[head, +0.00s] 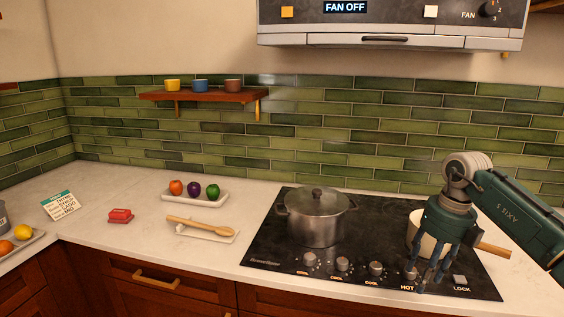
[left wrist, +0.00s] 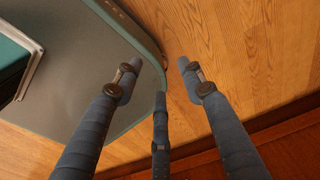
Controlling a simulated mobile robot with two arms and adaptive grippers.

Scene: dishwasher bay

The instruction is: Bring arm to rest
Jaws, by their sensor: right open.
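My right gripper (head: 434,262) is in the head view, at the right side of the cooktop. It points down in front of a cream pot (head: 414,228) with a wooden handle, which it partly hides. Its fingers are apart and hold nothing that I can see; I cannot tell whether they touch the pot. My left gripper (left wrist: 160,68) shows only in the left wrist view. Its fingers are spread and empty, over a wooden floor.
A lidded steel pot (head: 316,222) stands on the black cooktop (head: 375,212), under the range hood (head: 390,36).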

